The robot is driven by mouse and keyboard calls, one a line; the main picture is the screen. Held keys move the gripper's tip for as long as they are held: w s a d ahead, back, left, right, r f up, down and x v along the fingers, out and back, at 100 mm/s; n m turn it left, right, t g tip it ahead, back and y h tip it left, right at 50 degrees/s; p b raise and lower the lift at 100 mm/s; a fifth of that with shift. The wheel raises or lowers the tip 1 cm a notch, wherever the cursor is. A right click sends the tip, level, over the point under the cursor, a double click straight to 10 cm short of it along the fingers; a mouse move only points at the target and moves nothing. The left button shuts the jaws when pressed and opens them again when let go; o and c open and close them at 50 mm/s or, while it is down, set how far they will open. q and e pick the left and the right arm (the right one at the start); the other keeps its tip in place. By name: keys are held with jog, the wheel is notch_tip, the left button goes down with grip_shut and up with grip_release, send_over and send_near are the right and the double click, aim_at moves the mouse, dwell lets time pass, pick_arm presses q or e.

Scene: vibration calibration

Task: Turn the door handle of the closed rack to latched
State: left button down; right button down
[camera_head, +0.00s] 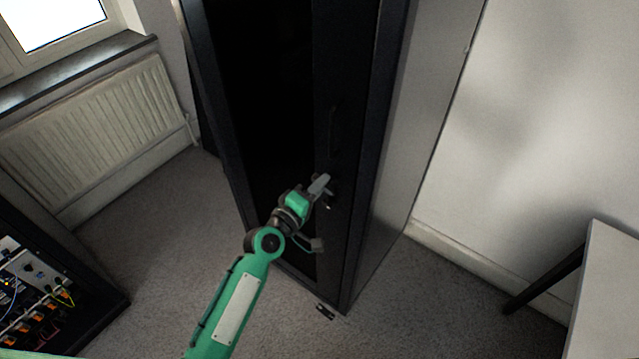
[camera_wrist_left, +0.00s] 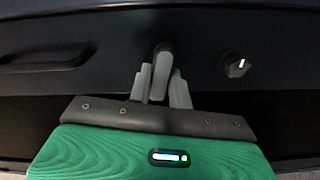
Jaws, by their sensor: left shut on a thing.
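The closed rack (camera_head: 385,150) is a tall black cabinet with a dark door at the centre of the head view. My left gripper (camera_head: 320,184) is at the right part of the door, below a long black bar pull (camera_head: 333,130). In the left wrist view its two grey fingers are shut on the door handle (camera_wrist_left: 162,62), a small light grey lever with a dark rounded end. The fingers hide part of this handle, and its exact angle is hard to tell. My right gripper is not in view.
A black knob with a white mark (camera_wrist_left: 236,65) sits on the door beside the gripper. A radiator (camera_head: 95,125) is at the left, an open equipment rack (camera_head: 40,285) at the lower left, and a pale table (camera_head: 610,290) at the right. Carpet around the rack is mostly clear.

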pick_arm(q)
jog(key=shift+n, duration=1.2)
jog(key=c, duration=1.3)
grip_release()
jog(key=shift+a+f, duration=0.1)
jog(key=b+v, duration=0.3)
jog(key=v, duration=1)
jog(key=shift+s+a, duration=0.2)
jog(key=shift+s, duration=0.1)
